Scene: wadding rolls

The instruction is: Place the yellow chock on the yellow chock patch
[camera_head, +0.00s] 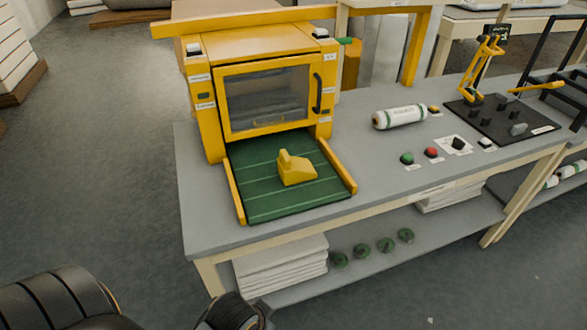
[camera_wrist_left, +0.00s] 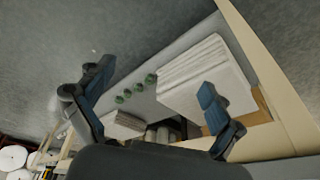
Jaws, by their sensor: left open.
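The yellow chock (camera_head: 295,169), a block with a raised knob on one end, lies on the green ribbed bed (camera_head: 262,205) in front of the yellow machine. I cannot make out a yellow chock patch for certain. My left gripper (camera_wrist_left: 152,98) is open in the left wrist view. Its two blue-tipped fingers are spread and nothing is between them. Behind them are the table's lower shelf and a white stack. The chock does not show in that view. Dark parts of my arm show at the bottom left of the head view. My right gripper is not in view.
The yellow machine (camera_head: 262,85) stands on the grey table (camera_head: 370,180). A white roll (camera_head: 399,117) and several coloured knobs lie to the right, before a black board (camera_head: 502,120). The shelf below holds white stacks (camera_head: 280,265) and green discs (camera_head: 363,250).

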